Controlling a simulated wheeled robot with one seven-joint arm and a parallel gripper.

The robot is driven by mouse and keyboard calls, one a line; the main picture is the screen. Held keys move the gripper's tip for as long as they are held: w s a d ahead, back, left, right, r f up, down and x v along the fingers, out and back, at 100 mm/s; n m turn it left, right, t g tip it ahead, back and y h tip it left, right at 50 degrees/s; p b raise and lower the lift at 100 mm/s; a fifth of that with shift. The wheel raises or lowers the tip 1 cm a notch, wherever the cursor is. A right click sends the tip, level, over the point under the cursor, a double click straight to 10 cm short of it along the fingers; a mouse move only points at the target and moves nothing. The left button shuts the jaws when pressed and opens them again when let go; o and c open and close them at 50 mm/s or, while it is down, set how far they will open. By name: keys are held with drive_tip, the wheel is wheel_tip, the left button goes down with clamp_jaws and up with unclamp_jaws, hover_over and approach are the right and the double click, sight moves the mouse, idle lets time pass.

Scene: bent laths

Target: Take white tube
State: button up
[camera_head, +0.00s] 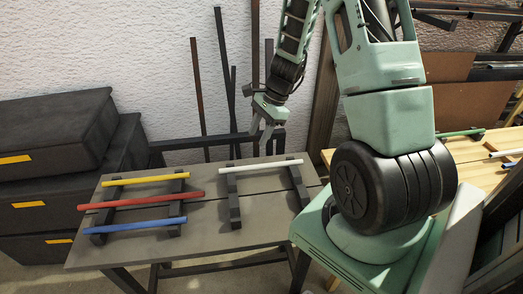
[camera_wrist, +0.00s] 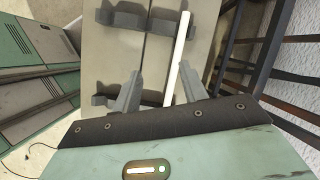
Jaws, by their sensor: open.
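The white tube (camera_head: 261,166) lies across two dark notched rests on the right half of the grey table (camera_head: 140,236). In the wrist view the white tube (camera_wrist: 178,58) runs lengthwise, its near end by the right finger. My gripper (camera_head: 266,136) is above the far edge of the table, fingers pointing down, above and behind the tube. In the wrist view my gripper (camera_wrist: 158,92) is open, with its two fingers spread apart and nothing held. I cannot tell how high the fingers are above the tube.
Yellow (camera_head: 145,180), red (camera_head: 141,200) and blue (camera_head: 135,225) tubes lie on the left rests. Dark boxes (camera_head: 50,150) are stacked at left. Dark upright bars lean on the wall behind the table. A wooden table (camera_head: 470,165) with a green tube (camera_head: 460,133) stands at right.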

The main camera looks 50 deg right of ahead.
drive_tip(key=s+d+m+p, duration=0.2)
drive_tip(key=d+m+p, duration=0.15)
drive_tip(key=d, duration=0.45)
drive_tip(key=m, duration=0.1)
hover_over(270, 164)
drive_tip(key=shift+t+h, duration=0.3)
drive_tip(key=shift+t, duration=0.1)
wheel_tip(270, 164, down, 11)
drive_tip(key=shift+r, duration=0.2)
drive_tip(key=shift+p+x, duration=0.7)
drive_tip(key=shift+x, duration=1.95)
drive_tip(key=shift+d, duration=0.1)
drive_tip(key=shift+c, duration=0.3)
clamp_jaws()
